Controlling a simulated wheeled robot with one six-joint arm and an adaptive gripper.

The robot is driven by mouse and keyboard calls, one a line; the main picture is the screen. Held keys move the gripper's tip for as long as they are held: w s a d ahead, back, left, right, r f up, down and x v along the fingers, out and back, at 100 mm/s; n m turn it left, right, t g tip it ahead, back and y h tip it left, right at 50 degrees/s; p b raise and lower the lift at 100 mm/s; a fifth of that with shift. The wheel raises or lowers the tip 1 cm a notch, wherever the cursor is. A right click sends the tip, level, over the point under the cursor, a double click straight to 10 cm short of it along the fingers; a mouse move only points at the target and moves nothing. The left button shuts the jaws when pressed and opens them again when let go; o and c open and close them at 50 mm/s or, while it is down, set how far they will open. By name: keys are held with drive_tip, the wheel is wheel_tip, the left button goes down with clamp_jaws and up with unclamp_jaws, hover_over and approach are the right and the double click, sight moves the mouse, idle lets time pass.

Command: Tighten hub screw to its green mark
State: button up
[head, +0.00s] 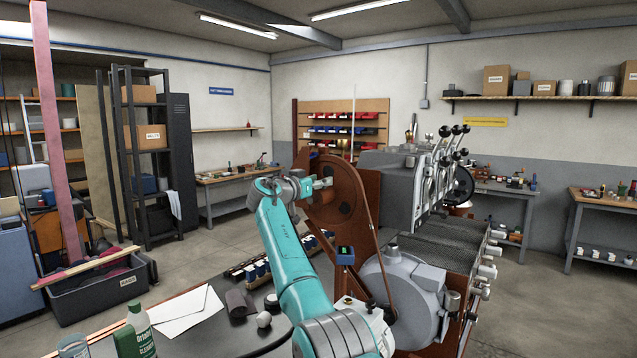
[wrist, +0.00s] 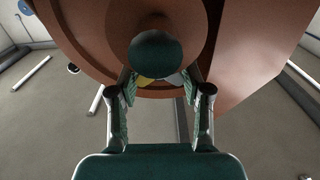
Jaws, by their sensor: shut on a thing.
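The hub screw shows in the wrist view as a round dark green knob (wrist: 155,56) in front of the hub of a large red-brown wheel (wrist: 85,30). My gripper (wrist: 158,80) is shut on it, with one finger on each side. In the head view my gripper (head: 325,183) reaches the front of the same wheel (head: 347,205), and the screw is hidden there. A small yellow patch (wrist: 145,81) and a pale patch show just below the knob. I cannot make out the green mark in either view.
A belt guard and the grey roaster body (head: 385,185) stand right of the wheel.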

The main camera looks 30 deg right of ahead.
drive_tip(key=shift+f, duration=0.1)
drive_tip(key=o, duration=0.9)
drive_tip(key=shift+a, duration=0.15)
drive_tip(key=v, duration=1.1)
drive_tip(key=shift+s+a, duration=0.15)
drive_tip(key=shift+a, duration=0.2)
